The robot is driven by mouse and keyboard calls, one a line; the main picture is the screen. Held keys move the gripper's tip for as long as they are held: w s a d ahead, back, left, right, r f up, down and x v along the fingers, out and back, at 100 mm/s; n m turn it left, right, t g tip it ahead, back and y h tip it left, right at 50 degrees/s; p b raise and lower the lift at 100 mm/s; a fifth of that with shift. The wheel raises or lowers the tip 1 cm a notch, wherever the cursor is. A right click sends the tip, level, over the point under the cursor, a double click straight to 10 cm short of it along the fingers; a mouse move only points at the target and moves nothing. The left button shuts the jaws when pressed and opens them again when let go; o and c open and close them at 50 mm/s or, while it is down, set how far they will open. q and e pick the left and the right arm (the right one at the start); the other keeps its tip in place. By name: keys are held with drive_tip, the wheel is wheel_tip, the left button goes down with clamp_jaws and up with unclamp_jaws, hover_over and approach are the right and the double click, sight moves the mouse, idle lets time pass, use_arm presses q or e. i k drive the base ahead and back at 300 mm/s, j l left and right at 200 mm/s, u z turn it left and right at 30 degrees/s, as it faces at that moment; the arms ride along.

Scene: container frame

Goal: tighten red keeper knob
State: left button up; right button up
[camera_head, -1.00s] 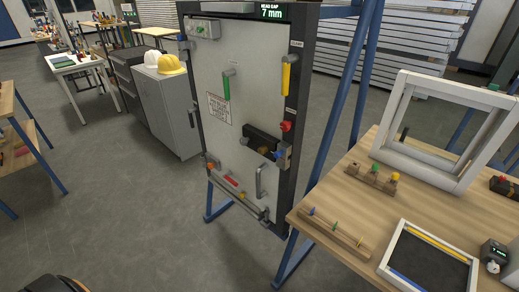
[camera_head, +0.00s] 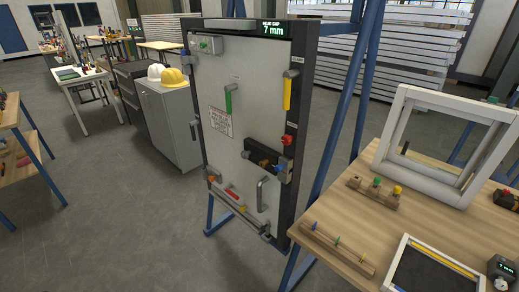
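A light grey door panel (camera_head: 215,150) stands upright in a dark frame in the middle of the head view. A red knob (camera_head: 287,140) sits on the panel's right edge, below a yellow handle (camera_head: 287,93). Under the knob is a black latch block (camera_head: 262,152) with a blue knob (camera_head: 280,165) at its right end. A green handle (camera_head: 228,102) is higher on the panel. A display (camera_head: 271,30) on top reads "HEAD GAP 7 mm". Neither of my grippers is in view.
A wooden table (camera_head: 425,215) at the right holds a white window frame (camera_head: 382,140), small knob racks and a dark tray. Blue posts (camera_head: 345,100) stand between door and table. A grey cabinet (camera_head: 172,125) with hard hats stands behind left. The floor in front is clear.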

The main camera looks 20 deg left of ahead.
sight(287, 139)
drive_tip(key=j+z, duration=0.2)
drive_tip(key=j, duration=0.6)
drive_tip(key=j+z, duration=0.15)
drive_tip(key=j, duration=0.65)
drive_tip(key=j+z, duration=0.2)
drive_tip(key=j, duration=0.6)
drive_tip(key=j+z, duration=0.2)
drive_tip(key=j, duration=0.6)
drive_tip(key=k, duration=0.05)
